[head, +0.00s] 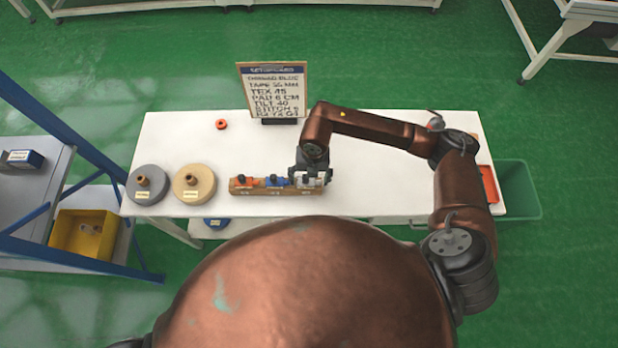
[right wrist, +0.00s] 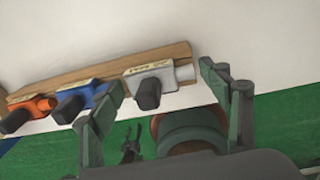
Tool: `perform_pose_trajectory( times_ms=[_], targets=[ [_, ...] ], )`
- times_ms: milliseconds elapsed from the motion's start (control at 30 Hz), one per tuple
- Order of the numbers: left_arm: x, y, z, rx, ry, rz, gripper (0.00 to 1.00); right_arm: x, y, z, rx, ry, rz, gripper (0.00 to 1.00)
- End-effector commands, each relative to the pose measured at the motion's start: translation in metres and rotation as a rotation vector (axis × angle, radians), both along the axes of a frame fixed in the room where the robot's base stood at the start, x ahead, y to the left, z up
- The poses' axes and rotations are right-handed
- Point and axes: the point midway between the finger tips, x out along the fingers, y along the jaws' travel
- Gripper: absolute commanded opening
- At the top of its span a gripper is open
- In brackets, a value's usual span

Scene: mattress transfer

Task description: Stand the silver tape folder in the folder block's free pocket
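The silver tape folder (head: 316,180) stands at the right end of the wooden folder block (head: 240,187), seemingly in its right pocket; its seating depth is not visible. In the right wrist view the silver folder (right wrist: 160,74) shows a black knob toward me. My right gripper (head: 309,166) is over that end of the block. In the wrist view its fingers (right wrist: 163,82) are spread, one on each side of the silver folder, with no clear contact. An orange folder (head: 244,181) and a blue folder (head: 275,181) stand in the other pockets.
A grey roll (head: 147,185) and a beige roll (head: 194,183) lie left of the block on the white table (head: 370,190). A sign board (head: 273,90) stands behind it. A red ring (head: 221,124) lies at the back. A red tray (head: 489,184) and green bin (head: 520,190) are at right.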

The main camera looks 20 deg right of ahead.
Motion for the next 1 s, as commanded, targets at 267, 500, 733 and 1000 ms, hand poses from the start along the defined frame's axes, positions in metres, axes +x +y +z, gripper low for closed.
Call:
perform_pose_trajectory(
  times_ms=[267,500,733,1000],
  targets=[
    [0.0,0.0,0.0,0.0,0.0,0.0,0.4,0.0,0.0,0.0,0.0,0.0,0.0,0.79],
    [-0.001,0.002,0.0,0.001,0.001,0.001,0.4,0.001,0.0,0.008,0.0,-0.002,0.001,0.79],
    [0.0,0.001,0.0,0.001,0.0,0.0,0.4,0.001,-0.003,0.051,0.0,-0.004,0.001,0.79],
    [0.0,0.0,0.0,0.0,0.0,0.0,0.4,0.0,-0.006,0.101,0.0,-0.003,0.001,0.79]
  ],
)
